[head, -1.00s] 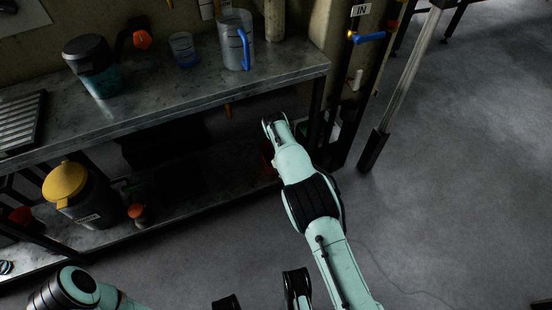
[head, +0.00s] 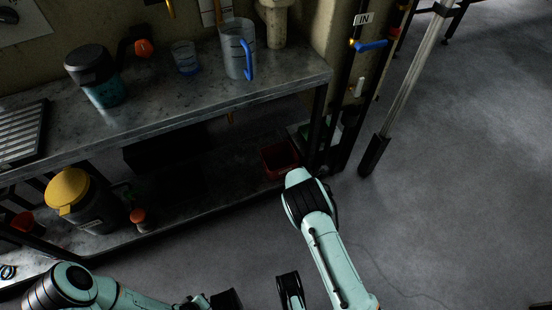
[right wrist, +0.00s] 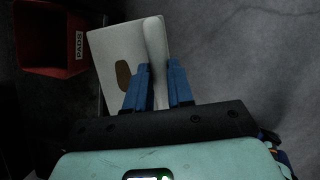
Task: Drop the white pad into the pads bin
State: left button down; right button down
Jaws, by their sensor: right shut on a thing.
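The white pad (right wrist: 115,45) is in my right gripper (right wrist: 158,88), whose blue fingers are shut on its near edge in the right wrist view. A brown oval mark shows on its face. The red pads bin (right wrist: 48,42), labelled PADS, lies left of the pad in that view, apart from it. In the head view the bin (head: 281,160) sits at the right end of the low shelf, just beyond my right arm. The right gripper and pad are hidden there. My left arm shows at the bottom left, but its fingers are not visible.
The bench (head: 155,118) overhangs the low shelf. A blue-handled jug (head: 236,50), a cup (head: 185,57) and a black-lidded container (head: 96,76) stand on it. Dark posts (head: 352,95) rise right of the bin. Open floor (head: 450,200) lies to the right.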

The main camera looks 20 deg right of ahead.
aim_at(278, 166)
jog(key=i, duration=0.85)
